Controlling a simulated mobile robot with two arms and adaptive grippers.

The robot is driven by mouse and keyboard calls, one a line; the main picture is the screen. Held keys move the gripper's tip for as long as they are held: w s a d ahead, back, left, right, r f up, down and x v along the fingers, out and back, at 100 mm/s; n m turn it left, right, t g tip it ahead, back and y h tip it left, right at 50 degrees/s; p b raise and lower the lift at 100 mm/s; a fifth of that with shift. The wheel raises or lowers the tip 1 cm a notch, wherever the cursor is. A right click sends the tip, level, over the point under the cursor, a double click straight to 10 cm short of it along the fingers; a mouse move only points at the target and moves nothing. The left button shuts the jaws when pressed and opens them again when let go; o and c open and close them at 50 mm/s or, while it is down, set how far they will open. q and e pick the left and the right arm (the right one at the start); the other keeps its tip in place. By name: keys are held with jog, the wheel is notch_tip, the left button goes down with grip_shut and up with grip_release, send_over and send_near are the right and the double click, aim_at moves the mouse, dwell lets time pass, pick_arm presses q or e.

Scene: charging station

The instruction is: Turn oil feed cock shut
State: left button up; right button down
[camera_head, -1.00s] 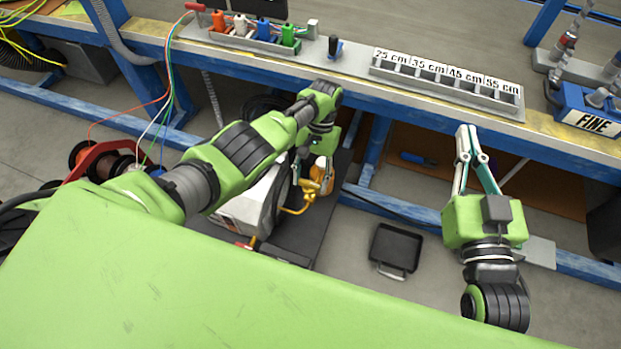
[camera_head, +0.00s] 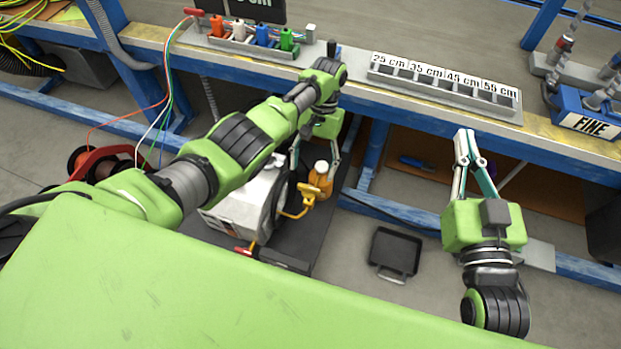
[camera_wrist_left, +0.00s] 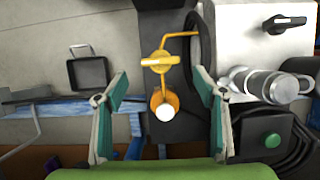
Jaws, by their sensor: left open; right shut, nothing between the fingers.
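The yellow oil feed cock (camera_head: 312,189) is on piping beside a white machine (camera_head: 235,212) below the bench. In the left wrist view the cock's lever (camera_wrist_left: 160,63) lies crosswise, roughly left to right. An orange cup-like part with a white top (camera_wrist_left: 164,108) is next to it, also visible in the head view (camera_head: 321,173). My left gripper (camera_head: 315,166) is open above the cock; in the left wrist view its fingers (camera_wrist_left: 160,76) are spread on either side, apart from the cock. My right gripper (camera_head: 465,133) is shut and empty, at the bench's front edge.
A black handle (camera_wrist_left: 285,23) and a grey cylinder (camera_wrist_left: 268,84) are on the machine side. A black tray (camera_head: 395,252) lies on the floor. The bench (camera_head: 350,80) carries a labelled cm rack (camera_head: 445,93) and coloured holders. Blue beams run below it.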

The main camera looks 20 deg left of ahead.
pick_arm(q)
jog(key=v, duration=0.5)
jog(key=shift+w+r, duration=0.15)
jog(key=shift+r, duration=0.25)
